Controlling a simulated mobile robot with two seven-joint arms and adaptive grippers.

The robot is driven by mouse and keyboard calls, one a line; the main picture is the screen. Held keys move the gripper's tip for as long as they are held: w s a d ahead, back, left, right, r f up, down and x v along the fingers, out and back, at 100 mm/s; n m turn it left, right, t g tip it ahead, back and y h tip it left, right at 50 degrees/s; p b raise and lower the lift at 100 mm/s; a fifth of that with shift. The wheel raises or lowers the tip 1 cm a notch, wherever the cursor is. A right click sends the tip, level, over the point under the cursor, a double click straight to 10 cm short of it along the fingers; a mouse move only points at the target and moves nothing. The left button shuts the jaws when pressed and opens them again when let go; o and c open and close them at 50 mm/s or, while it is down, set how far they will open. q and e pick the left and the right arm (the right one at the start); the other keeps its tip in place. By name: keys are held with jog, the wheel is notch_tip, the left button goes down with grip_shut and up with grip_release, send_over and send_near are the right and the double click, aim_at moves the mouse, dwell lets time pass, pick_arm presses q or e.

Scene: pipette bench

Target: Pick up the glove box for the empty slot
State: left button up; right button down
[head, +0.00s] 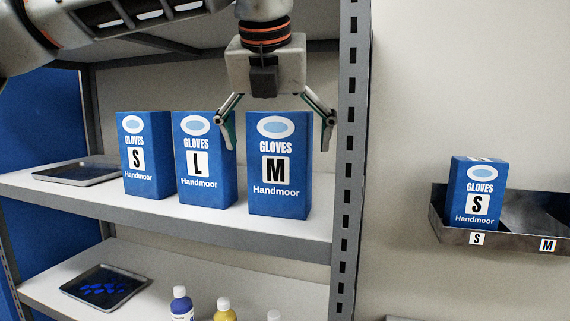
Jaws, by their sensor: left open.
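Three blue glove boxes stand upright in a row on the upper shelf: an S box (147,156), an L box (206,162) and an M box (280,180). A fourth box, marked S (475,197), sits in the left compartment of the wall holder (500,239), above the S label. The holder's compartment labelled M (541,217) is empty. My left gripper (278,143) is open above the M box, pointing down. One finger shows on either side of the box top; I cannot tell whether they touch it. My right gripper is not in view.
A grey metal tray (77,172) lies left of the boxes. The perforated shelf post (350,150) stands close to the right of my gripper. The lower shelf holds a tray (104,287) with blue items and several bottles (224,309).

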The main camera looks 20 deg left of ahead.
aim_at(280, 167)
pick_arm(q)
jog(key=x, duration=0.6)
jog(key=shift+f+p, duration=0.1)
jog(key=shift+p, duration=0.2)
jog(key=shift+s, duration=0.1)
jog(key=shift+c, duration=0.4)
jog(key=c, duration=1.4)
